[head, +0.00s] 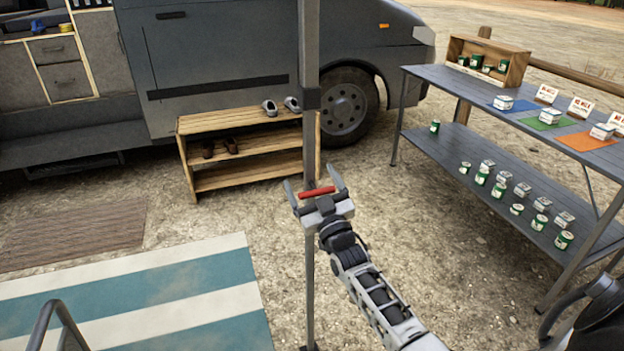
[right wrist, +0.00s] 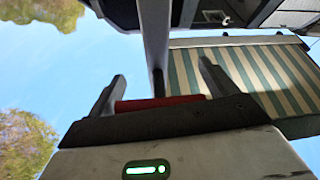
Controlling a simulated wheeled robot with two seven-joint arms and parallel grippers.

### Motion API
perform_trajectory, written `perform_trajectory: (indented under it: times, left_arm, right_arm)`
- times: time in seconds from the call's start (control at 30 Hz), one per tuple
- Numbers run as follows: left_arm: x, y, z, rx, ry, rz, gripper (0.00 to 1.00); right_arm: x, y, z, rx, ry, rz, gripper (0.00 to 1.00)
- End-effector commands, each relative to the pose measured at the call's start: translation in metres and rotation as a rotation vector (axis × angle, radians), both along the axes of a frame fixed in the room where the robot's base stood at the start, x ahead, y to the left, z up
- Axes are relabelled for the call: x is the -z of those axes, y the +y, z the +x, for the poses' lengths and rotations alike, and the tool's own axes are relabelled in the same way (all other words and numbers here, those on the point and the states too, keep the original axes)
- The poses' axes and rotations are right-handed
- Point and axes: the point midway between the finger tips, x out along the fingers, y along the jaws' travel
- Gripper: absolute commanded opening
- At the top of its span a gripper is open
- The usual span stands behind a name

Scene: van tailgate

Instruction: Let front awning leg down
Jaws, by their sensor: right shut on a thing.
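The front awning leg (head: 309,140) is a grey upright post in the middle of the head view, with a dark collar (head: 311,98) partway up. Its thinner lower part (head: 309,270) runs down to a small foot (head: 309,347) at the bottom edge; whether it touches the ground I cannot tell. My right gripper (head: 315,190) is shut on a red handle (head: 318,193) at the leg, with one finger at each end of the bar. The red handle also shows between the fingers in the right wrist view (right wrist: 160,103). My left gripper is not in view.
A wooden shoe rack (head: 245,148) stands behind the leg by the van (head: 215,60). A two-level table (head: 480,105) with cans and boxes is at right. A striped mat (head: 150,300) lies front left. The striped awning (right wrist: 235,80) is overhead.

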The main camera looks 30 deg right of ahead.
Motion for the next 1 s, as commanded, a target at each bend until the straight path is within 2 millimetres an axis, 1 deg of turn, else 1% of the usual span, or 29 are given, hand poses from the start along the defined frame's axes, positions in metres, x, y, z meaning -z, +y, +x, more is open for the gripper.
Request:
perform_trajectory:
  times: [0.03, 0.33, 0.37, 0.4, 0.63, 0.73, 0.87, 1.0]
  left_arm:
    - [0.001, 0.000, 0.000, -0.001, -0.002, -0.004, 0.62]
    - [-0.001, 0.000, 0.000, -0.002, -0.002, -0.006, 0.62]
    - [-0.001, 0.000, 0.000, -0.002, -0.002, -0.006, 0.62]
    - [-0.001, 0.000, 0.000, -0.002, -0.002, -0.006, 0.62]
    - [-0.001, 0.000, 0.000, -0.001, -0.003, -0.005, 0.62]
    - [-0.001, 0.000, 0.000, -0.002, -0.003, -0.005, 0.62]
    - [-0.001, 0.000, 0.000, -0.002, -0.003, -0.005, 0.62]
    - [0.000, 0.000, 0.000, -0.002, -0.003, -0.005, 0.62]
  right_arm:
    - [0.004, 0.000, 0.000, -0.002, -0.001, 0.011, 0.44]
    - [0.002, 0.000, 0.000, -0.003, -0.002, 0.014, 0.44]
    - [0.002, 0.000, 0.000, -0.003, -0.003, 0.013, 0.93]
    - [0.001, 0.001, 0.000, -0.003, -0.002, 0.013, 1.00]
    - [0.002, 0.000, -0.001, -0.002, -0.002, 0.007, 1.00]
    - [0.004, 0.001, -0.007, -0.002, -0.001, 0.007, 1.00]
    - [0.013, 0.005, -0.026, -0.002, 0.002, 0.007, 1.00]
    - [0.026, 0.009, -0.057, -0.001, 0.003, 0.008, 1.00]
